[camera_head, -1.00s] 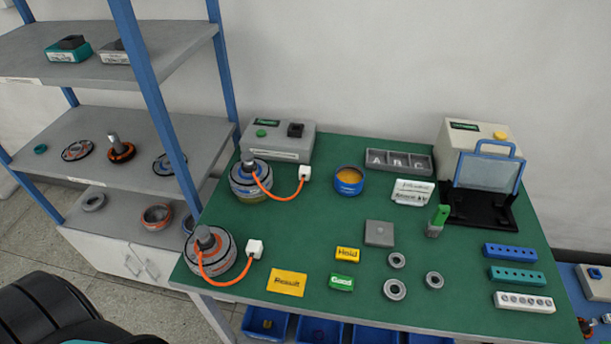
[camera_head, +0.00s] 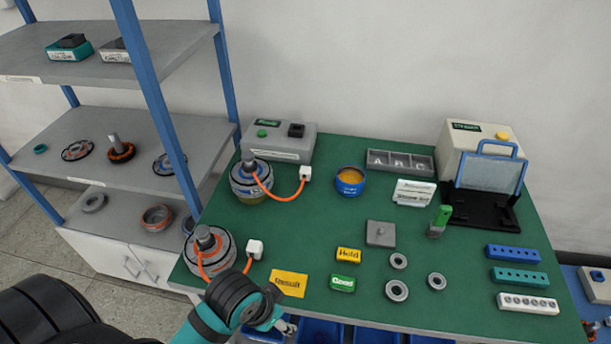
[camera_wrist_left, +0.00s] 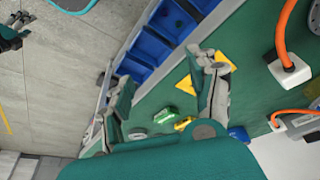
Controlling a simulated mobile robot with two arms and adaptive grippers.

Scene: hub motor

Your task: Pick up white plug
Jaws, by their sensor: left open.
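A white plug (camera_head: 254,249) stands on the green table at the front left, joined by an orange cable to the near hub motor (camera_head: 209,250). A second white plug (camera_head: 305,173) with an orange cable stands farther back beside the other hub motor (camera_head: 251,180). My left gripper (camera_head: 285,326) is at the table's front edge, in front of and to the right of the near plug. In the left wrist view its fingers (camera_wrist_left: 167,78) are spread and empty, and a white plug (camera_wrist_left: 290,72) shows to their right, apart from them. My right gripper is not seen.
A yellow Result card (camera_head: 288,283) lies between my left gripper and the table's middle. Blue bins (camera_head: 320,331) sit below the front edge. A shelf post (camera_head: 157,107) rises at the left. The green surface right of the near plug is partly clear.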

